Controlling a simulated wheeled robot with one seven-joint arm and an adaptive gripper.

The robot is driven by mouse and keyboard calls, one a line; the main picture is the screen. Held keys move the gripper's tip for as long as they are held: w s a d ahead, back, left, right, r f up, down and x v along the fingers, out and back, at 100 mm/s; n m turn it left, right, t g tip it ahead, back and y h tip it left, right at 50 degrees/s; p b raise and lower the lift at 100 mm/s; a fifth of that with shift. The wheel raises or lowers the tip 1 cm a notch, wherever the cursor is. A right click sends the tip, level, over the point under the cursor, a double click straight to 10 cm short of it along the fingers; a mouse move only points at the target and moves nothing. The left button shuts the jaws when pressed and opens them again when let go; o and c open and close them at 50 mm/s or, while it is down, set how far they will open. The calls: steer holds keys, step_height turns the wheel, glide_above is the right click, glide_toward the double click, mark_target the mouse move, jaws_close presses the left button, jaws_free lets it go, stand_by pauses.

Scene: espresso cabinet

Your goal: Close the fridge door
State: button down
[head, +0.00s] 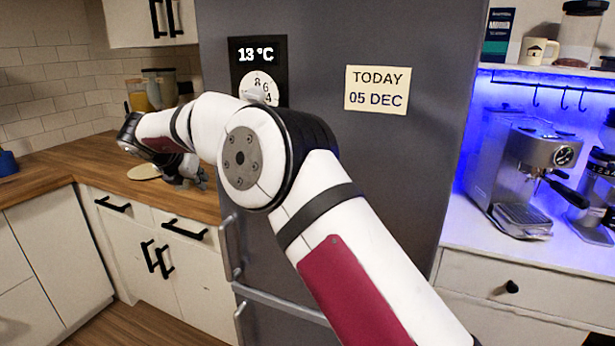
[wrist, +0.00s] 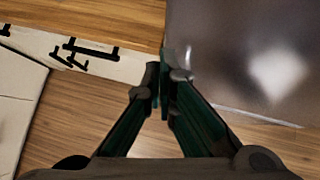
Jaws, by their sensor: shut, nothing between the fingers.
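The grey fridge door (head: 390,170) stands in the middle of the head view, with a temperature display, a dial and a date note on its front. A metal handle (head: 229,248) runs along its left edge, below my arm. I cannot tell whether the door is fully shut or ajar. My gripper (head: 198,181) is left of the door, above the counter's edge, partly behind my arm. In the wrist view my gripper (wrist: 164,88) is shut and empty, beside the grey door (wrist: 235,60). A shiny metal piece, perhaps the handle (wrist: 182,66), shows by the fingertips; contact is unclear.
A wooden counter (head: 50,165) with white drawers (head: 185,262) and black handles lies left of the fridge. A pale round board (head: 144,173) and jars stand on it. An espresso machine (head: 515,165) stands right.

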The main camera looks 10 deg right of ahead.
steer(key=a+v, duration=0.2)
steer(key=v, duration=0.8)
steer(key=w+d+r+n+t+y, duration=0.1)
steer(key=w+d+r+n+t, duration=0.15)
steer(key=r, duration=0.55)
steer(key=w+d+r+n+t, duration=0.1)
steer(key=d+r+n+t, duration=0.25)
steer(key=r, duration=0.45)
steer(key=s+d+r+n+t+y, duration=0.3)
steer(key=s+r+n+y, duration=0.6)
steer(key=n, duration=0.6)
steer(key=s+d+f+n+g+h, duration=0.2)
steer(key=s+d+f+n+g, duration=0.2)
steer(key=s+d+f, duration=0.5)
steer(key=s+d+f+n+g+h, duration=0.2)
steer(key=s+d+f+n, duration=0.6)
steer(key=s, duration=0.9)
steer(key=s+d+f+n+g+h, duration=0.3)
steer(key=s+d+f+n+g, duration=0.4)
steer(key=s+d+f, duration=0.3)
steer(key=s+f, duration=0.2)
steer(key=s, duration=0.1)
steer(key=shift+d+b, duration=0.3)
steer(key=shift+b, duration=0.1)
